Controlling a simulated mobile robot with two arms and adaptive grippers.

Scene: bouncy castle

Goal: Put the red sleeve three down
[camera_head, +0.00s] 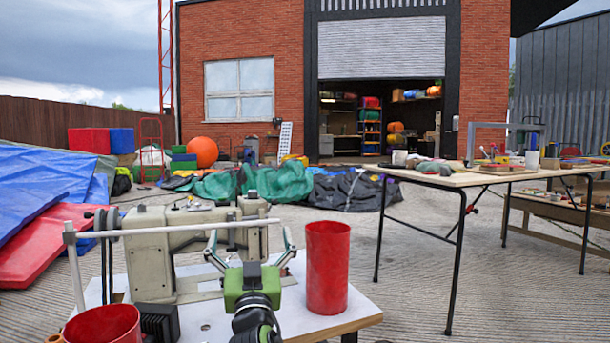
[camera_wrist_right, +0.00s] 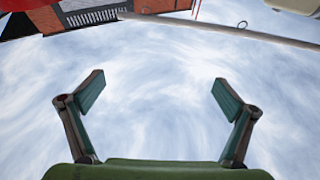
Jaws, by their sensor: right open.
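A red sleeve (camera_head: 327,268), a tall open cylinder, stands upright on the white-topped sewing table (camera_head: 312,316), near its right edge. A second red round piece (camera_head: 103,326) shows at the lower left, cut off by the picture's edge. I cannot tell which is number three. My right gripper (camera_head: 250,240) is left of the upright sleeve, in front of the sewing machine, with its green fingers spread and apart from the sleeve. In the right wrist view the right gripper (camera_wrist_right: 158,82) is open with nothing between its fingers. My left gripper is not in view.
A grey-beige sewing machine (camera_head: 150,262) with a long pale rod (camera_head: 165,228) stands on the sewing table. A trestle table (camera_head: 448,180) with tools stands at the right. Red and blue sheets (camera_head: 40,245) lie at the left. Concrete floor is clear between the tables.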

